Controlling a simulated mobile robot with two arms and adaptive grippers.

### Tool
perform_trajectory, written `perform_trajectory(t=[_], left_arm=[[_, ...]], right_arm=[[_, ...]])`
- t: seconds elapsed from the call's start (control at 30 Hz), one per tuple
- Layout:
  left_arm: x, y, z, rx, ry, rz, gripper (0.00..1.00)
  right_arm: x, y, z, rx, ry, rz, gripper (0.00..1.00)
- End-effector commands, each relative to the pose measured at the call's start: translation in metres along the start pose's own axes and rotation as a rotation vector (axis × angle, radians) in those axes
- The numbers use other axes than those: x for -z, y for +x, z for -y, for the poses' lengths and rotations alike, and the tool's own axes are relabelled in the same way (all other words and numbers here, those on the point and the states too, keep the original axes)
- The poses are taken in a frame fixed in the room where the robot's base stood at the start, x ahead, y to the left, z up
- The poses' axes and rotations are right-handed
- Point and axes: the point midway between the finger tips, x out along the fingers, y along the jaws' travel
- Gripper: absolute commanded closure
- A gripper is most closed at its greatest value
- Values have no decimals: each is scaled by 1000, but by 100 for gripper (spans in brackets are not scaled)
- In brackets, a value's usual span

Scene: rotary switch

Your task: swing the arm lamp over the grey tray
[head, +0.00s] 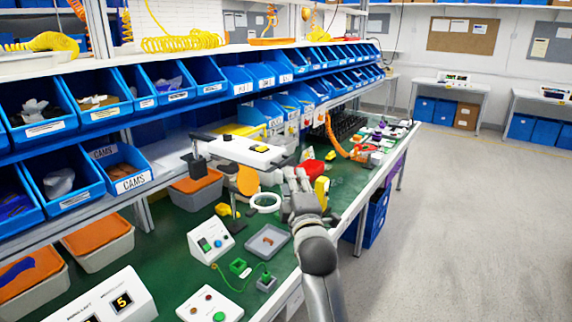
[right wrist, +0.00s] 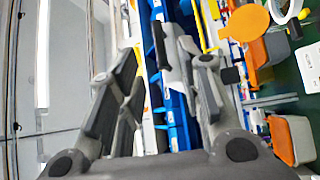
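The arm lamp appears to be the white flat head (head: 238,150) with a yellow block on top, joined to a black post (head: 197,168) at its left. The grey tray (head: 262,252) lies on the green bench nearer to me, with a small brown piece in it. My right gripper (head: 293,174) is just right of the white head. In the right wrist view my right gripper (right wrist: 150,75) has its fingers apart, with nothing clearly between them. Whether a finger touches the lamp cannot be told. My left gripper is not in view.
An orange disc (head: 247,180) on a stand and a white ring (head: 265,203) stand between lamp and tray. A red object (head: 312,169) and a yellow one (head: 321,190) are beside my right gripper. Blue bins line the shelves.

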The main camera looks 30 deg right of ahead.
Motion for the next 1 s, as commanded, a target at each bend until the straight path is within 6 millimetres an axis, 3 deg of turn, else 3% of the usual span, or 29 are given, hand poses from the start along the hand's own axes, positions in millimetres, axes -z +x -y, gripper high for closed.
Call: perform_trajectory(t=[0.2,0.43,0.9,1.0], left_arm=[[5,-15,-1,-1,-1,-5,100],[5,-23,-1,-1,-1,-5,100],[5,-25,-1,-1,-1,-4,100],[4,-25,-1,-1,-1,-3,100]], right_arm=[[1,41,-3,0,2,-1,66],[1,70,-2,0,3,-1,66],[1,82,0,0,1,-1,66],[1,81,0,0,1,-1,77]])
